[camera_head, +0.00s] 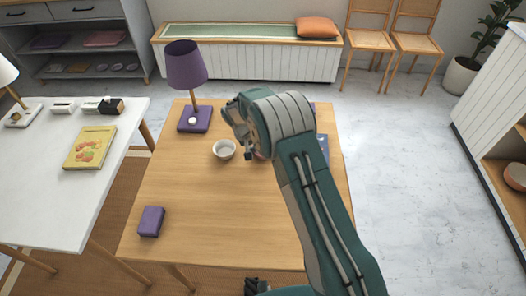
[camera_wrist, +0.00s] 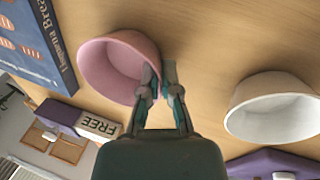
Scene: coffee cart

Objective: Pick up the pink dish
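The pink dish (camera_wrist: 112,66) is a round bowl, seen at the left of the wrist view with its opening facing partly toward the camera. My gripper (camera_wrist: 158,76) is at its right-hand rim. One finger is over the inner side and the other is outside, with the dish wall between the narrowed fingertips. Whether the dish is lifted cannot be told. In the head view my gripper (camera_head: 240,128) is low over the wooden table (camera_head: 205,205), and my wrist hides most of the dish.
A white bowl (camera_head: 224,149) stands close by on the left; it also shows in the wrist view (camera_wrist: 274,108). A purple lamp (camera_head: 188,70) stands behind it. A blue book (camera_wrist: 36,42) lies beside the dish. A purple box (camera_head: 151,221) is at front left. The table's front middle is clear.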

